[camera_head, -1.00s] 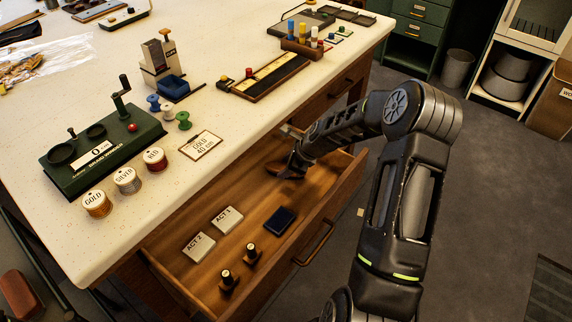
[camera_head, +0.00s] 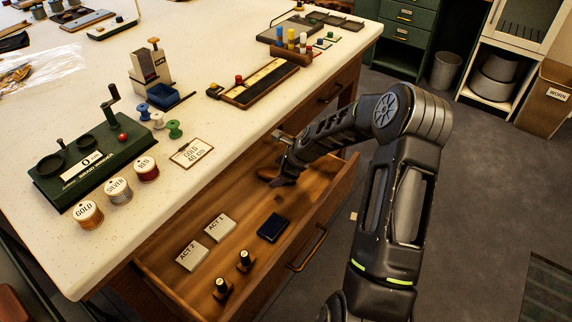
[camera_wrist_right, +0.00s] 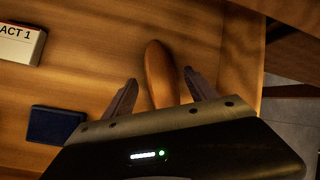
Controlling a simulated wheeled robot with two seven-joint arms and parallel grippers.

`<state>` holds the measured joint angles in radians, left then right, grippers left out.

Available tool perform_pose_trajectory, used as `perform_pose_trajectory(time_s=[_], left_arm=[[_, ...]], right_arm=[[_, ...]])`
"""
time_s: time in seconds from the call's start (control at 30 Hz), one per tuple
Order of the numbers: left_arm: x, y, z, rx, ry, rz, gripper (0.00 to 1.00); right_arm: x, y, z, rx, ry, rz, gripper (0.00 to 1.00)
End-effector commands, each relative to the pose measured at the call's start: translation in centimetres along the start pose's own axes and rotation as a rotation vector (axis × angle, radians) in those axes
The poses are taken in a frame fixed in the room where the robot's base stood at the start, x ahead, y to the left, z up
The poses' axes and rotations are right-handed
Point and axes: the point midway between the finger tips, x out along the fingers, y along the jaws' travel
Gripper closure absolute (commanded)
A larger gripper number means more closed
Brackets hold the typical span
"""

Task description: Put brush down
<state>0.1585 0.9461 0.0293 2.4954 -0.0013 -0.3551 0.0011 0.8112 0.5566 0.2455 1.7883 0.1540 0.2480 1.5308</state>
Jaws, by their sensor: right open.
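The brush (camera_wrist_right: 161,75), a long rounded brown wooden piece, shows in the right wrist view over the open drawer's wooden floor. My right gripper (camera_wrist_right: 160,77) is open, with one finger on each side of the brush and a visible gap on both sides. In the head view my right gripper (camera_head: 281,179) reaches down into the far end of the open drawer (camera_head: 185,238). The brush is hard to tell apart from the dark fingers there. Whether it rests fully on the drawer floor is unclear. My left gripper is not in view.
The drawer also holds the ACT 1 box (camera_head: 220,227), the ACT 2 box (camera_head: 192,255), a dark blue box (camera_head: 273,228) and two small dark stands. The tabletop (camera_head: 225,120) overhangs beside my arm. Bare drawer floor lies between gripper and boxes.

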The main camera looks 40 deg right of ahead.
Motion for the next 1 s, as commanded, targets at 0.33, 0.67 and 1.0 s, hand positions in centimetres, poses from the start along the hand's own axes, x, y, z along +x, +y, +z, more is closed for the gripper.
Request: perform_pose_trajectory(time_s=[0.33, 0.67, 1.0], left_arm=[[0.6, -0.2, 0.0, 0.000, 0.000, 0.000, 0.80], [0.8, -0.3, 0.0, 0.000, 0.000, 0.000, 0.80], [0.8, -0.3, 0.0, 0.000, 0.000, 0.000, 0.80]], right_arm=[[-6.2, -0.1, -0.1, 0.000, 0.001, -0.005, 0.34], [-11.1, 0.0, -0.1, 0.001, 0.001, -0.002, 0.34], [-11.5, 0.0, 0.0, 0.001, 0.000, 0.000, 0.34]])
